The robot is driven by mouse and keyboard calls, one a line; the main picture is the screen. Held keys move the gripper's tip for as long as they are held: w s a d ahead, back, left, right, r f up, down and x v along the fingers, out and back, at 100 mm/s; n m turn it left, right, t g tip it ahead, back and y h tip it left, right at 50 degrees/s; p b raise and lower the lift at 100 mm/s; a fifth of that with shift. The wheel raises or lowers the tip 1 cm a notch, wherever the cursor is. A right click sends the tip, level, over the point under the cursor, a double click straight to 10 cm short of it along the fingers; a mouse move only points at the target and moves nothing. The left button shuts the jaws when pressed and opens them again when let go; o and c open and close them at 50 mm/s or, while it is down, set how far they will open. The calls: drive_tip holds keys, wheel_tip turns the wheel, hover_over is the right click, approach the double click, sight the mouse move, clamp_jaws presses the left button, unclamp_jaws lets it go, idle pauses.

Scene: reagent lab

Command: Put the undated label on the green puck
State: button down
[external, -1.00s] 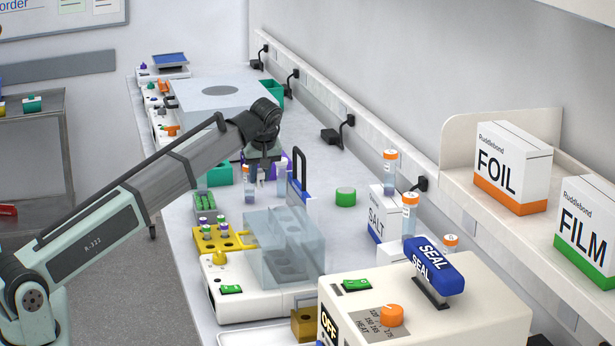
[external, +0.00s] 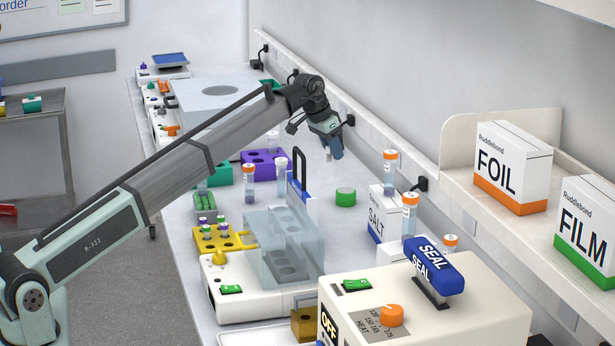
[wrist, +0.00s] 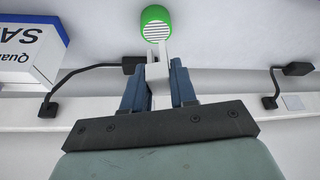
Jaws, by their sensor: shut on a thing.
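The green puck (external: 345,196) lies on the bench, left of the salt box. It also shows at the top of the wrist view (wrist: 148,12). My gripper (external: 335,151) is above the bench behind the puck, near the wall, tilted and apart from the puck. In the wrist view its fingers (wrist: 158,88) are shut on a small white piece (wrist: 157,70), which looks like a label. A white patch with dark lines shows against the puck there; I cannot tell whether it is on the puck or part of the held piece. I cannot read any date.
A purple rack (external: 258,168) with clear vials stands left of my gripper. The salt box (external: 385,208) and an orange-capped vial (external: 390,170) are right of the puck. A clear-covered machine (external: 285,245) and the sealer (external: 430,300) are nearer. Cables and plugs line the wall.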

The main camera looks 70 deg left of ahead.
drive_tip(key=w+r+m+h, duration=0.1)
drive_tip(key=w+m, duration=0.2)
drive_tip(key=w, duration=0.1)
approach(352, 190)
drive_tip(key=shift+x, duration=2.6)
drive_tip(key=shift+a+f, duration=0.1)
drive_tip(key=shift+a, duration=0.1)
drive_tip(key=c, duration=0.9)
unclamp_jaws()
drive_tip(key=v, duration=1.2)
drive_tip(key=shift+a, duration=0.1)
